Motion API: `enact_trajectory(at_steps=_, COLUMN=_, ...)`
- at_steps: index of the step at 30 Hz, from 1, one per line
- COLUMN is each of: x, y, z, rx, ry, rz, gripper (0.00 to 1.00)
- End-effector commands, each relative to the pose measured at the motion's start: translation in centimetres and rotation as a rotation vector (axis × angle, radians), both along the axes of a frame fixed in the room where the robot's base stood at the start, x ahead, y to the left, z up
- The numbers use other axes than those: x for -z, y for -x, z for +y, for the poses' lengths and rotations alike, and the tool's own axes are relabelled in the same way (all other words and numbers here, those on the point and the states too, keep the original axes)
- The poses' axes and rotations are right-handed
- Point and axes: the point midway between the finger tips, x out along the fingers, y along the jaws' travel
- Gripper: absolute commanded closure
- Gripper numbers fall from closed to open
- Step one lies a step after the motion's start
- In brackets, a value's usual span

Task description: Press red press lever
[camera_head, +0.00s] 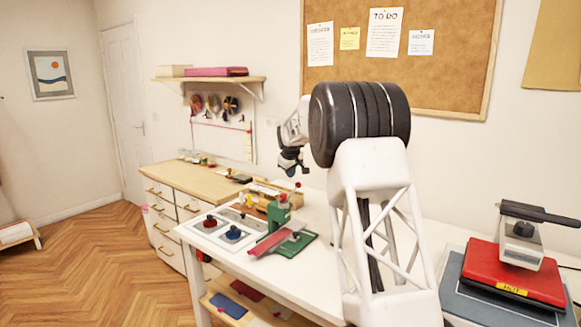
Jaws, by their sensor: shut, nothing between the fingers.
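A green press (279,214) stands on the white worktable, with a green base plate (304,245) under it. A long red lever (270,241) with a greyish side slopes down from the press toward the table's front edge. A small red knob (284,197) shows near the press's top. My gripper (293,170) hangs above and slightly behind the press in the picture, shut and empty. It appears apart from the lever. The fingers are small and dark, and their tips are hard to make out.
Left of the press, a light panel holds a red knob (210,221) and a blue knob (234,232). A wooden tray (262,193) lies behind. At the right stands a heat press with a red base (497,272) marked HOT. White tabletop is clear right of the green base.

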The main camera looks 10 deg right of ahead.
Motion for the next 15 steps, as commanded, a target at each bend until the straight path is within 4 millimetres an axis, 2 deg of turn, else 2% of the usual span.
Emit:
enact_trajectory(at_steps=4, x=1.8, y=-0.8, z=-0.1, rx=0.000, ry=0.000, rz=0.000, gripper=1.00)
enact_trajectory(at_steps=15, x=3.9, y=-2.2, z=-2.2, rx=0.000, ry=0.001, rz=-0.001, gripper=1.00)
